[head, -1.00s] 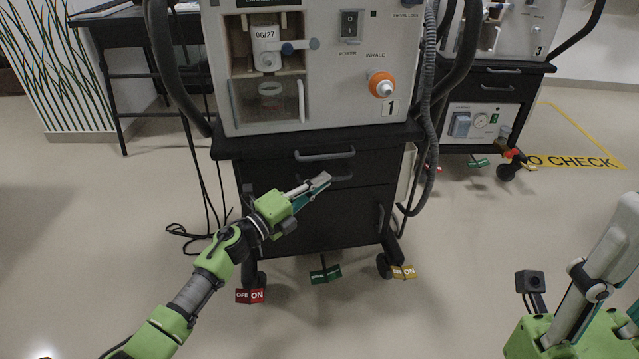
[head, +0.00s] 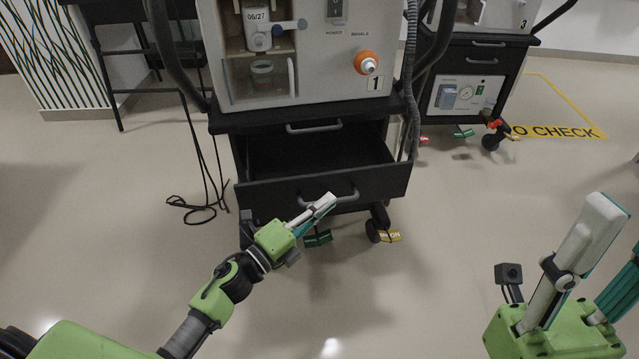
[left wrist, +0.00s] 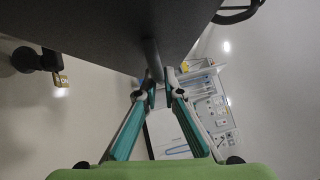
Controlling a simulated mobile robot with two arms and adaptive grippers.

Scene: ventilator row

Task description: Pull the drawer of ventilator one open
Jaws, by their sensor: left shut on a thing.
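Ventilator one (head: 300,50) is a grey unit marked 1 on a black cart. Its upper drawer (head: 258,200) is pulled well out, and its dark inside shows no contents. My left gripper (head: 324,204) is shut on the drawer's grey bar handle (head: 349,197) at the drawer front. In the left wrist view, the fingertips (left wrist: 161,88) close around the handle (left wrist: 153,62), under the dark drawer front (left wrist: 105,25). My right gripper (head: 603,258) is at the lower right, its fingers apart and empty, far from the cart.
A fixed grey handle (head: 314,127) sits above the open drawer. A black cable (head: 198,213) lies on the floor at left. Colored pedal tags (head: 318,239) are low on the cart. Ventilator three (head: 480,70) stands back right. The floor in front is clear.

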